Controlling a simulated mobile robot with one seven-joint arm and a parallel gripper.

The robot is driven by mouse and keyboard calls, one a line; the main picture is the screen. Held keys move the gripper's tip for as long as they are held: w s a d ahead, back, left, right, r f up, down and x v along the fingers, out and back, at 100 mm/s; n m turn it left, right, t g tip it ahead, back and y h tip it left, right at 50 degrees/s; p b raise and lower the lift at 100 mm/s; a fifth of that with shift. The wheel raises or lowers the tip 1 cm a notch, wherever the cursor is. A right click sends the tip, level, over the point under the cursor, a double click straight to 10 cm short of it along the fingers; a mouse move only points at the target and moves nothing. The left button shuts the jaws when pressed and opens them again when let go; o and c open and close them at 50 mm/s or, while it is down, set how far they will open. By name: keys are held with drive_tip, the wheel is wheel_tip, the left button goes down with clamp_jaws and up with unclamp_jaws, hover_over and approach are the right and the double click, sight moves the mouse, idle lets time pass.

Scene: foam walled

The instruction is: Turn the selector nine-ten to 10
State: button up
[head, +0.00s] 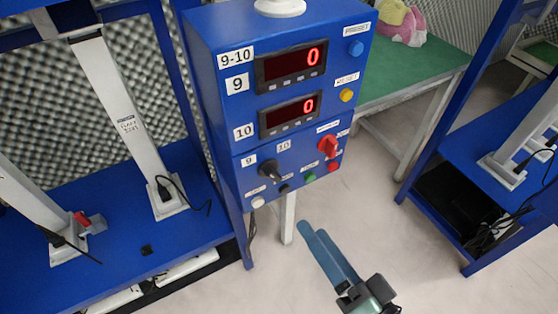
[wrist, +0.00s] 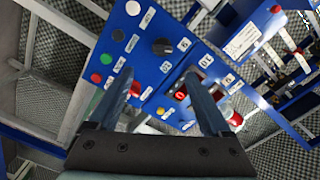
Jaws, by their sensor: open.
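The selector nine-ten is a black knob (head: 269,170) low on the front of a blue control box (head: 222,135). Labels 9 (head: 249,161) and 10 (head: 284,146) sit above it. Its handle slants and appears to point toward 9. In the wrist view the knob (wrist: 162,46) shows beyond the fingers, with its handle toward the upper label. My gripper (head: 313,232) is open and empty, below and to the right of the box in the head view, apart from it. In the wrist view the two fingers (wrist: 158,82) stand wide apart.
A red rotary switch (head: 328,147) sits right of the selector. White (head: 257,202), green (head: 309,178) and red (head: 333,166) buttons lie below. Two displays (head: 291,66) read 0. A blue bench (head: 190,220) is at left, a green table (head: 425,65) behind. Floor around my gripper is clear.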

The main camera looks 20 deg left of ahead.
sight(276, 178)
drive_tip(key=x, duration=1.2)
drive_tip(key=shift+w+a+r, duration=0.1)
drive_tip(key=shift+a+r, duration=0.05)
drive_tip(key=shift+a, duration=0.25)
clamp_jaws()
